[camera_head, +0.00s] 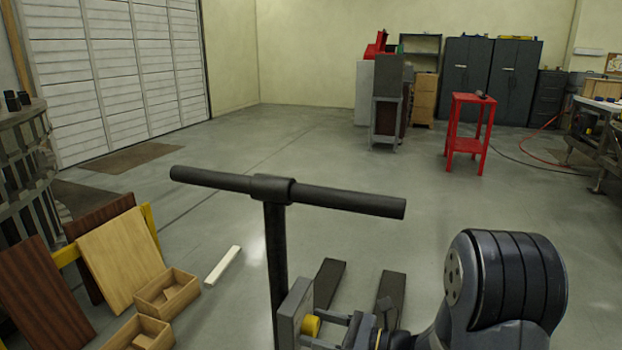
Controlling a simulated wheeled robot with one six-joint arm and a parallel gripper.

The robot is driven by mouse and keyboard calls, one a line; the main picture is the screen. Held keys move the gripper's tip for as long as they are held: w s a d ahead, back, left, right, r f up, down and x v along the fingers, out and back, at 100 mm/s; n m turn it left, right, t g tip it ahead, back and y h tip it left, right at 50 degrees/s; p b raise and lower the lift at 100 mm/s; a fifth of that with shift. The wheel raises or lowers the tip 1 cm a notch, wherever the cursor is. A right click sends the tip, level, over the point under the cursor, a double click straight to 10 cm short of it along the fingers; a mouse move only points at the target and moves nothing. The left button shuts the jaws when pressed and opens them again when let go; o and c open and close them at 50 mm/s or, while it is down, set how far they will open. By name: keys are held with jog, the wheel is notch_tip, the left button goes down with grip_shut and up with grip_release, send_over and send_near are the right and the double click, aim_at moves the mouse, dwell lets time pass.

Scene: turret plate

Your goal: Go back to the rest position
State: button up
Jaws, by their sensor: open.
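My gripper (332,330) is low in the middle of the head view, cut off in part by the bottom edge. Its jaws are open and point left. Just left of them is a grey upright plate (293,312) with a round yellow piece (311,326) on its right side. I cannot tell whether the jaws touch either one. My arm's large dark rounded joint fills the lower right.
A black T-shaped handle (330,198) stands upright close in front. Two dark flat bars (330,279) lie behind the gripper. Wooden boards (120,258) and open boxes (167,293) are at left. A red stand (467,134) is further back. The middle floor is clear.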

jog(key=shift+d, duration=0.15)
jog(key=v, duration=1.1)
jog(key=x, duration=1)
jog(key=shift+w+a, duration=0.1)
jog(key=shift+a, duration=0.3)
jog(key=shift+w+a+f+b, duration=0.1)
jog(key=shift+a+f+b, duration=0.15)
jog(key=shift+b, duration=0.1)
jog(key=n+b, duration=0.4)
jog(key=b, duration=0.2)
jog(key=shift+n, duration=0.4)
jog(key=n+b, duration=0.5)
jog(key=b, duration=0.1)
jog(key=shift+b, duration=0.3)
jog(key=p+v, duration=0.1)
jog(key=v, duration=0.8)
jog(key=shift+r+p, duration=0.15)
jog(key=shift+p, duration=0.15)
jog(key=shift+a, duration=0.1)
